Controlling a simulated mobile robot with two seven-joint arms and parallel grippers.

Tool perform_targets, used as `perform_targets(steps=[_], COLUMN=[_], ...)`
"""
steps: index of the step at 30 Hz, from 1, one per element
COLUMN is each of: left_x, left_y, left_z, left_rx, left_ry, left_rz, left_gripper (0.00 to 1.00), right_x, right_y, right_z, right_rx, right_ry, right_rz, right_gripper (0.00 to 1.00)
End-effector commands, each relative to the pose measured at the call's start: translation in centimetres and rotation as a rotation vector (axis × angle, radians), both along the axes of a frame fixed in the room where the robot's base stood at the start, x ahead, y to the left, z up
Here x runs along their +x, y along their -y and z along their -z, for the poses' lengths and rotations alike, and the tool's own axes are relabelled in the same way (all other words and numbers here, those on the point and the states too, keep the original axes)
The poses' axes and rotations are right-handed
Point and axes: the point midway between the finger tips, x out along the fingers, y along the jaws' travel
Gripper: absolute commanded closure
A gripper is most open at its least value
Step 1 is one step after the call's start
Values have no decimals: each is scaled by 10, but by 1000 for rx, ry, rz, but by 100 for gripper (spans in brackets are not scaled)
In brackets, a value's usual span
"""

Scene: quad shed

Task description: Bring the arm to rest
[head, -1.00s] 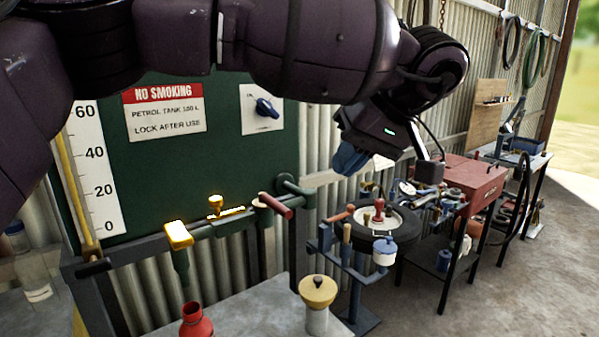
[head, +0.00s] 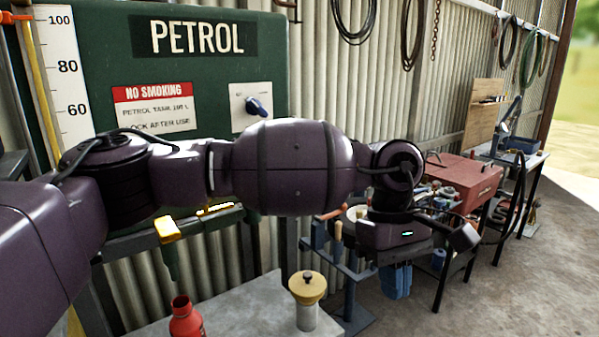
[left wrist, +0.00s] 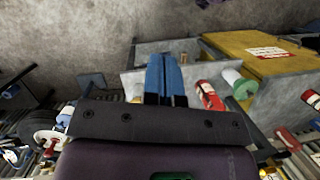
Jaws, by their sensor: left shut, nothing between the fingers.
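My left arm (head: 292,165) stretches from the left across the head view, in front of the lower part of the green petrol tank (head: 215,75). My left gripper (head: 396,284) hangs at the arm's end with its blue fingers pointing down, beside the blue-grey stand. The fingers are together and empty. In the left wrist view the blue fingers (left wrist: 165,76) also lie side by side with nothing between them. My right gripper is in neither view.
A blue-grey stand (head: 350,290) and a red toolbox (head: 465,180) are at the right. Concrete floor (head: 520,280) is open at the lower right.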

Motion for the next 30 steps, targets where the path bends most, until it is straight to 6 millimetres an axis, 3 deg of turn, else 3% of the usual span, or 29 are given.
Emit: perform_targets(steps=[1, 6, 15, 23, 30], left_x=[-11, -41, -65, -51, -17], left_y=[6, 26, 44, 36, 4], left_z=[11, 26, 23, 13, 18], left_rx=[-56, -228, -469, -614, -701], left_ry=[-79, -334, -819, -1272, -1710], left_rz=[-38, -188, -507, -815, -1101], left_gripper=[100, 100, 100, 100, 100], right_x=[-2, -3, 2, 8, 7], right_y=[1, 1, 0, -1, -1], right_z=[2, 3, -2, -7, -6], right_rx=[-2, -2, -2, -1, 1], right_ry=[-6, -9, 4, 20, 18], right_rz=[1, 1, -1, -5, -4], right_gripper=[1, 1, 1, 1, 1])
